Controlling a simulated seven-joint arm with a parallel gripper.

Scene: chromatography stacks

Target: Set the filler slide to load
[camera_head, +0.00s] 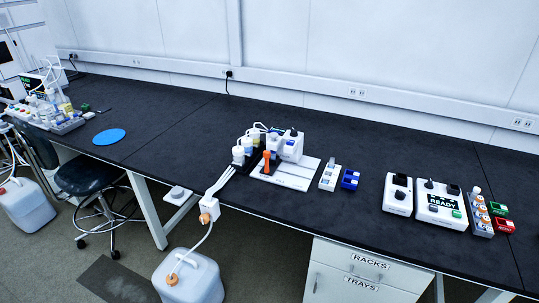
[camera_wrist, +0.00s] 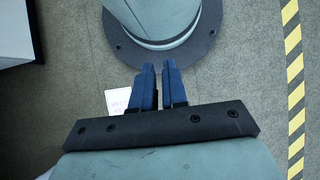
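In the head view, a bench device with a white base plate (camera_head: 294,174), an orange upright handle (camera_head: 267,162) and a white block with a dark knob (camera_head: 291,147) stands near the bench's front edge. It may hold the filler slide, but the slide and its setting are too small to make out. My gripper (camera_wrist: 159,66) shows only in the wrist view. Its two blue fingers are drawn close together with nothing held between them. It points down at the floor and my own base, away from the bench devices.
The black bench (camera_head: 190,125) runs across the room. Bottles (camera_head: 238,154) and tubes crowd the device's left side. A blue disc (camera_head: 109,137) lies left, with clear bench between.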

